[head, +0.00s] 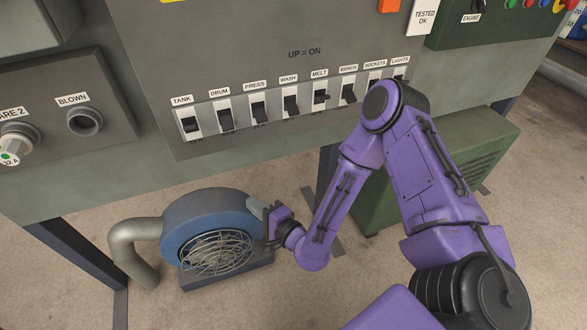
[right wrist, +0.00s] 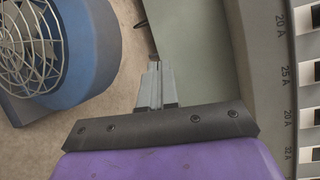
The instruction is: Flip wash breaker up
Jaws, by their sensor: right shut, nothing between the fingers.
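The wash breaker (head: 291,104) is in the row of switches on the grey panel in the head view, under the label WASH. Its black lever appears to sit low, like most of its neighbours. "UP = ON" is printed above the row. My right gripper (head: 256,204) is below the panel, well apart from the breaker, and appears in front of the blue blower. In the right wrist view its fingers (right wrist: 155,88) are together with nothing between them. My left gripper is out of view.
The press breaker (head: 259,110) and melt breaker (head: 320,96) flank the wash breaker closely. The blue blower (head: 207,212) stands below the panel; it also shows in the right wrist view (right wrist: 92,55). A green machine (head: 375,200) stands behind my right arm.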

